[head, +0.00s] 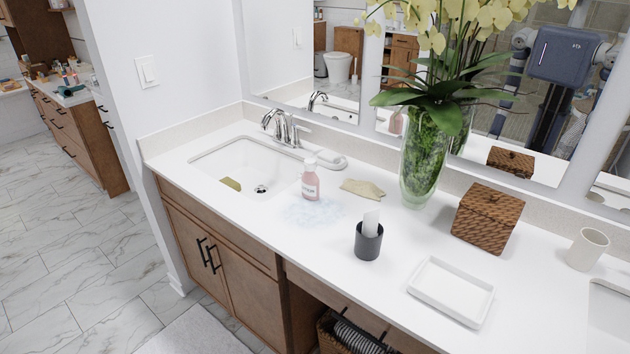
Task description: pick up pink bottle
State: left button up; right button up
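The pink bottle (311,184) stands upright on the white vanity counter (330,255), just right of the sink. It has a white cap and a pale label. Behind its left foot is the sink rim, and a bluish-white foamy patch (312,212) lies on the counter in front of it. Neither of my grippers shows directly in the head view. Part of my body is reflected in the mirror at the upper right, but no gripper state can be read there.
Near the bottle are a faucet (284,128), a beige cloth-like piece (362,188), a dark cup (368,241) and a glass flower vase (424,165). Farther right are a woven box (487,217), a white tray (450,291) and a cream cup (587,249). Counter front is mostly clear.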

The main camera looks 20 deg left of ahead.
aim_at(310, 182)
jog(key=i+u, duration=0.1)
jog(key=u, duration=0.25)
jog(key=i+j+u, duration=0.1)
jog(key=u, duration=0.3)
jog(key=i+u, duration=0.15)
jog(key=u, duration=0.2)
